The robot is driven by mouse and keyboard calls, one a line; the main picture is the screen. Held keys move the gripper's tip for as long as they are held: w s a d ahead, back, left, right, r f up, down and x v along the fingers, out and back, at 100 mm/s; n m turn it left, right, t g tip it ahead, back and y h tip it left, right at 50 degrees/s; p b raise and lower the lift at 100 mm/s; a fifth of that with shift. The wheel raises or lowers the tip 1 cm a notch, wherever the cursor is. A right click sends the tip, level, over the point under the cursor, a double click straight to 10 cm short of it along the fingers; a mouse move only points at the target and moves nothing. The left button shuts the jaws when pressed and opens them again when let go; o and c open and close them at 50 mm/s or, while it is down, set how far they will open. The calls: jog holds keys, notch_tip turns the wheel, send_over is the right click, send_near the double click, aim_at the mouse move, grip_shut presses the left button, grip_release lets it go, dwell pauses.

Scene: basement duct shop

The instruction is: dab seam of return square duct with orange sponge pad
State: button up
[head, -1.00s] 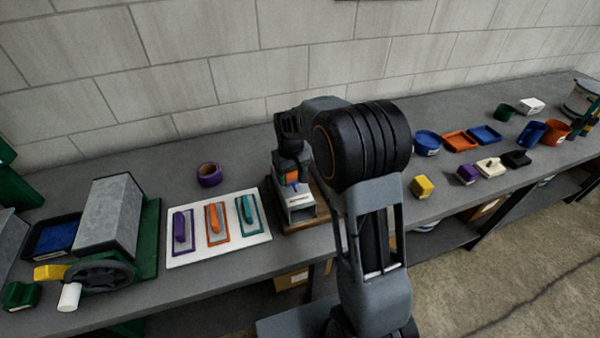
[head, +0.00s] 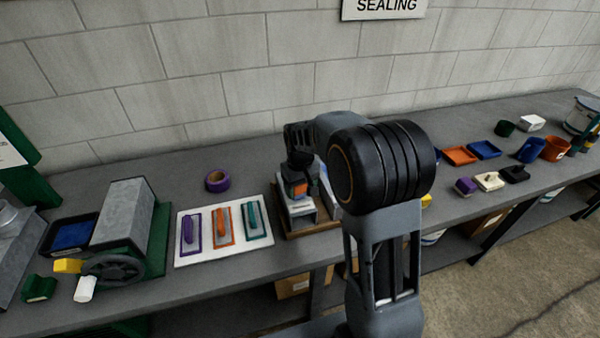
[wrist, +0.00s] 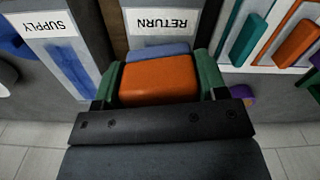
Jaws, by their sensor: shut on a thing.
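My gripper (wrist: 157,84) is shut on the orange sponge pad (wrist: 158,83), with a green finger on each side. A blue layer or surface (wrist: 157,51) shows just beyond the pad; I cannot tell whether it is part of it. The return duct's white RETURN label (wrist: 168,21) lies right past the pad, upside down in the wrist view. In the head view my gripper (head: 298,186) is over the pale boxy duct (head: 302,211) on a brown base. The seam is hidden, and I cannot tell whether the pad touches the duct.
A SUPPLY label (wrist: 70,58) is on a grey piece beside the return one. A white board (head: 199,255) with purple, orange and teal trowels lies to the left. A purple ring (head: 217,180) sits behind it. A machine with a handwheel (head: 113,268) stands farther left.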

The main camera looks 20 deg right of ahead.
jog(key=shift+a+r+p, duration=0.1)
jog(key=shift+r+p, duration=1.25)
jog(key=shift+r, duration=0.8)
jog(key=shift+f, duration=0.15)
